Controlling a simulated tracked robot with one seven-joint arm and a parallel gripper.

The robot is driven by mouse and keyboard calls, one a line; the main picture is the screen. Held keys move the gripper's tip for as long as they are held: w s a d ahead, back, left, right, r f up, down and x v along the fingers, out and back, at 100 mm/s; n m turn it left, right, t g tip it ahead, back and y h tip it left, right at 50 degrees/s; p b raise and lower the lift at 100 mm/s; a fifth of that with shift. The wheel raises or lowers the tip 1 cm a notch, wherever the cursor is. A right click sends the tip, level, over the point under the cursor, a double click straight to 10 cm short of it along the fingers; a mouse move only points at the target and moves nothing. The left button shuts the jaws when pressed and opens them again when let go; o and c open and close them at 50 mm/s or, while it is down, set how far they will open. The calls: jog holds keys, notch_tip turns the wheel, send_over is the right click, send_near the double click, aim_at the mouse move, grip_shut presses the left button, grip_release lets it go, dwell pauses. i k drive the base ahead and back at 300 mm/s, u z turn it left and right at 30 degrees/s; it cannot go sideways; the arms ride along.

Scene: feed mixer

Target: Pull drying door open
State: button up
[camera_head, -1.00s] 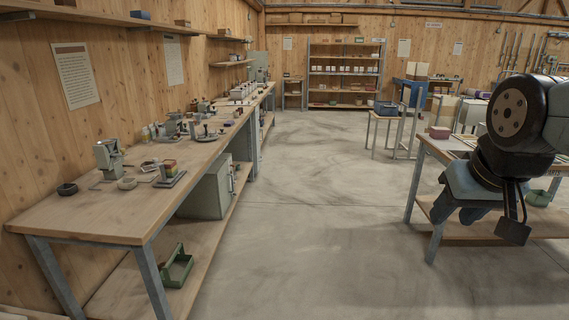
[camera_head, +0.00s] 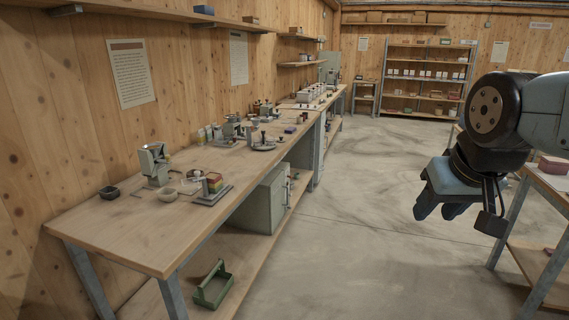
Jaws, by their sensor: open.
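A grey-green cabinet (camera_head: 264,200) stands on the lower shelf under the left workbench. Its front faces the aisle and is seen at a steep angle, with small dark fittings near its front right edge. It looks closed, and I cannot confirm that this is the drying door. My gripper (camera_head: 440,212) hangs in the air at the right, pointing down, open and empty. It is well to the right of the cabinet and apart from it.
The long wooden workbench (camera_head: 150,236) carries small tools and dishes. A green carrier (camera_head: 212,288) sits on its lower shelf. A table (camera_head: 535,240) stands at the right behind my arm. The concrete floor (camera_head: 360,200) between is clear. Shelves (camera_head: 425,80) stand at the back.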

aim_at(276, 188)
jog(key=u, duration=0.2)
jog(key=i, duration=0.95)
jog(key=u, duration=0.3)
jog(key=i, duration=2.1)
jog(key=u, duration=0.1)
